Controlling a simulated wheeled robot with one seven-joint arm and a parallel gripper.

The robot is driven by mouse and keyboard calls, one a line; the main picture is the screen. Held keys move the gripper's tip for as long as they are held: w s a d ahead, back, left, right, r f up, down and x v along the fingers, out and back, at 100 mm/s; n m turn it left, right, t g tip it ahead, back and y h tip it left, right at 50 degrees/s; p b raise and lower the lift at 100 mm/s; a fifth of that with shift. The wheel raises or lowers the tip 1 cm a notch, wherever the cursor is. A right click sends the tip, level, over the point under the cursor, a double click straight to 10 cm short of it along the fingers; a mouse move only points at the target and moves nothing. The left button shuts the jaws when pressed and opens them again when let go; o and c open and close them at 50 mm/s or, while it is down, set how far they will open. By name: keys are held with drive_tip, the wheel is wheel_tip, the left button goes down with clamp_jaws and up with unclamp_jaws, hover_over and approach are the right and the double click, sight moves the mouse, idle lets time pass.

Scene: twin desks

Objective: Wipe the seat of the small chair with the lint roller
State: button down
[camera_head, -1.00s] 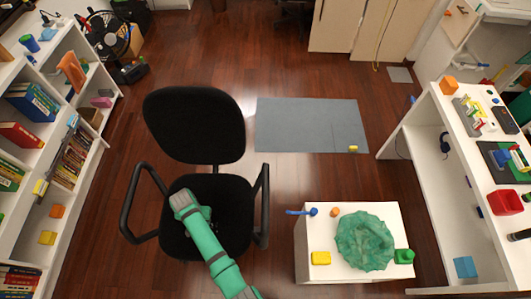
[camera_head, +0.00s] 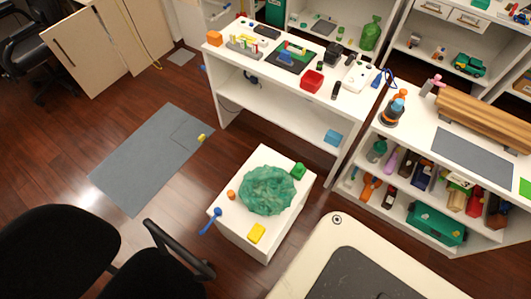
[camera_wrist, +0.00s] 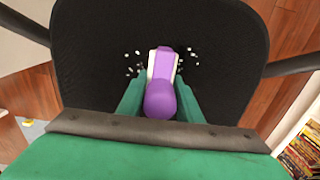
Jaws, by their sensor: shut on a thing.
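My gripper (camera_wrist: 160,92) is shut on a lint roller (camera_wrist: 161,100) with a purple handle and a pale head. In the wrist view it is over the black seat (camera_wrist: 100,35) of the chair. Small white bits (camera_wrist: 134,62) lie on the seat on both sides of the roller head. I cannot tell whether the head touches the seat. In the head view the chair's backrest (camera_head: 50,250) and an armrest (camera_head: 180,248) show at the lower left, partly cut off. My gripper is not in that view.
A low white stand (camera_head: 240,230) holds a crumpled green cloth (camera_head: 267,190) and several small things. A white desk (camera_head: 285,62) and a shelf unit (camera_head: 450,185) stand behind and right of it. A grey mat (camera_head: 150,160) lies on the floor. Bare floor surrounds the mat.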

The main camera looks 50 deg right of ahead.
drive_tip(key=shift+f, duration=0.65)
idle(0.6)
drive_tip(key=shift+s+d, duration=0.1)
drive_tip(key=shift+d, duration=1.45)
drive_tip(key=shift+s+d+f, duration=0.1)
drive_tip(key=shift+s+d, duration=0.05)
drive_tip(key=shift+d, duration=1.3)
drive_tip(key=shift+s+d, duration=0.1)
drive_tip(key=shift+d, duration=0.05)
drive_tip(key=shift+s+a, duration=0.1)
drive_tip(key=shift+a, duration=1.5)
